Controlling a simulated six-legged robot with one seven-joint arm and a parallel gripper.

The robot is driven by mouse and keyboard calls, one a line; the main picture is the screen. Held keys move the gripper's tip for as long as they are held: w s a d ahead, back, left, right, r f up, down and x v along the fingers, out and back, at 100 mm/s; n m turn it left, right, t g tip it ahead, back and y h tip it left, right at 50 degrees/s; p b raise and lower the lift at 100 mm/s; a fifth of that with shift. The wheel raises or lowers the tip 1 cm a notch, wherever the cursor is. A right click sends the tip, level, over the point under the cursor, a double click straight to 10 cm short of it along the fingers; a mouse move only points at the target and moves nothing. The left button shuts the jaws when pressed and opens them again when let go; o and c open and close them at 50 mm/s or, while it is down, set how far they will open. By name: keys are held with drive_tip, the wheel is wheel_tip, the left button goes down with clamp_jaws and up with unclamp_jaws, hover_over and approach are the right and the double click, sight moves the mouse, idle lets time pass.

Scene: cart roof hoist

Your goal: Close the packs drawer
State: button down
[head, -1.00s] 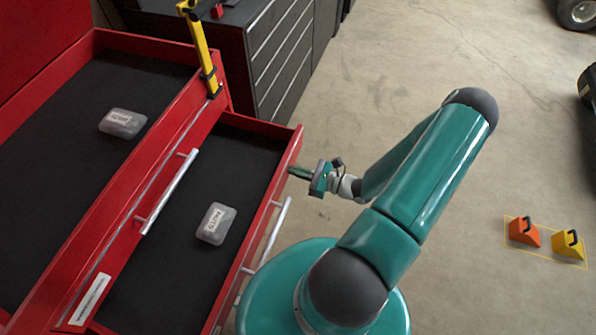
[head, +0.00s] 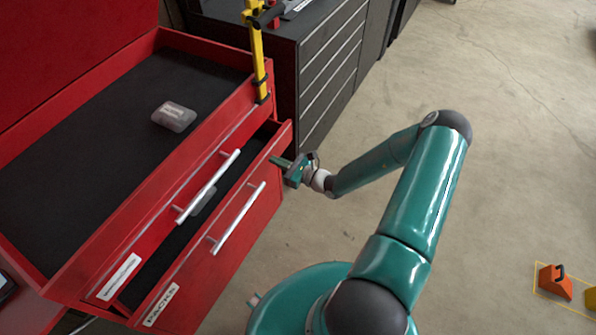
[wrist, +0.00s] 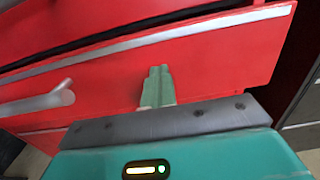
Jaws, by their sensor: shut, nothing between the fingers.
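The red packs drawer (head: 222,246), labelled PACKS, is partly open below the cabinet's top drawer. A dark gap shows its liner, and a small clear box (head: 203,199) inside is mostly hidden. Its silver handle (head: 238,217) runs along the front. My gripper (head: 276,161) is shut and empty at the far right end of the drawer front. In the wrist view, the shut fingers (wrist: 158,84) point at the red drawer front (wrist: 205,70), right of the handle end (wrist: 62,96). They look touching or very near it.
A clear box (head: 174,116) lies in the open top tray, whose front has another silver handle (head: 208,187). A yellow post (head: 257,55) stands at the tray's corner. A dark drawer cabinet (head: 330,62) is behind. Orange chock (head: 555,281) sits on open floor at right.

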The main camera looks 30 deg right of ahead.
drive_tip(key=x, duration=0.8)
drive_tip(key=shift+d+r, duration=0.1)
drive_tip(key=shift+w+r, duration=0.1)
drive_tip(key=shift+w+a, duration=0.15)
drive_tip(key=shift+a, duration=0.05)
drive_tip(key=shift+d, duration=0.1)
